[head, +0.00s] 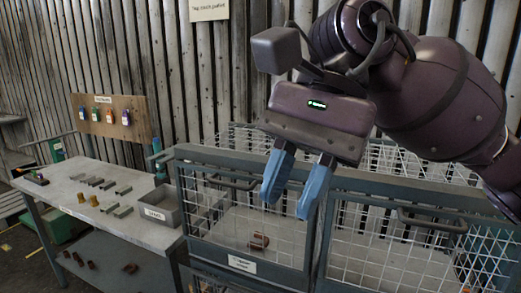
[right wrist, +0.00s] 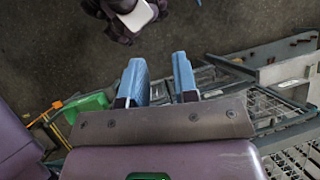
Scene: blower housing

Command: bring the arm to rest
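My right arm comes in from the upper right in the head view. My right gripper (head: 286,207) hangs in the air in front of the wire-mesh cage (head: 190,238), its blue fingers pointing down. The fingers are apart with nothing between them. The right wrist view also shows the two blue fingers (right wrist: 158,62) apart and empty, with floor behind them. My left gripper does not show in either view.
A grey workbench (head: 150,235) on the left holds several metal blocks, brass-coloured pieces and a grey bin (head: 160,207). A reddish-brown part (head: 259,241) shows behind the cage mesh. A board (head: 105,118) with coloured tags stands behind the bench.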

